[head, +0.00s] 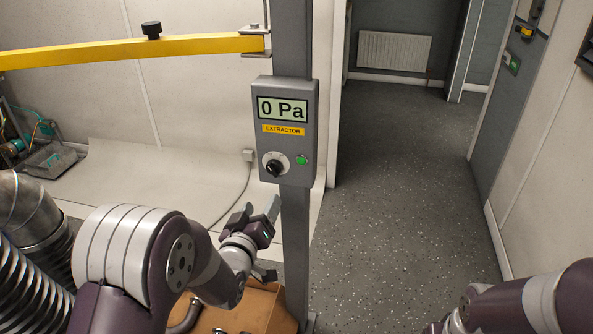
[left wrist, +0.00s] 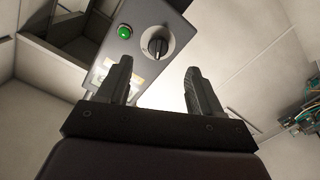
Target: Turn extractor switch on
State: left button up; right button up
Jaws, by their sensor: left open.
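The extractor control box (head: 285,130) is a grey box on a vertical post, with a display reading "0 Pa" and a yellow "EXTRACTOR" label. Its rotary switch (head: 274,164) is a black knob on a pale disc at the lower left, beside a green button (head: 302,160). My left gripper (head: 261,209) is below the box, apart from the knob, with its jaws open and empty. In the left wrist view the knob (left wrist: 158,46) shows beyond and between the two open fingers, with the green button (left wrist: 124,31) to its left. My right gripper is not visible; only part of my right arm shows.
A yellow bar (head: 130,52) runs left from the grey post (head: 293,225). Corrugated metal ducts (head: 30,215) stand at the lower left. A brown box-like object (head: 245,310) is below my left arm. The speckled floor (head: 405,190) to the right is clear.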

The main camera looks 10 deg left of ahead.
aim_at(271, 170)
pick_arm(q)
jog(key=shift+n+t, duration=0.3)
jog(key=w, duration=0.3)
jog(key=w+r, duration=0.1)
jog(key=w, duration=0.3)
jog(key=w+p, duration=0.1)
jog(key=w, duration=0.2)
jog(key=shift+w+a+r, duration=0.15)
jog(key=shift+a, duration=0.2)
jog(key=shift+w, duration=0.75)
jog(key=shift+s, duration=0.1)
jog(key=c, duration=1)
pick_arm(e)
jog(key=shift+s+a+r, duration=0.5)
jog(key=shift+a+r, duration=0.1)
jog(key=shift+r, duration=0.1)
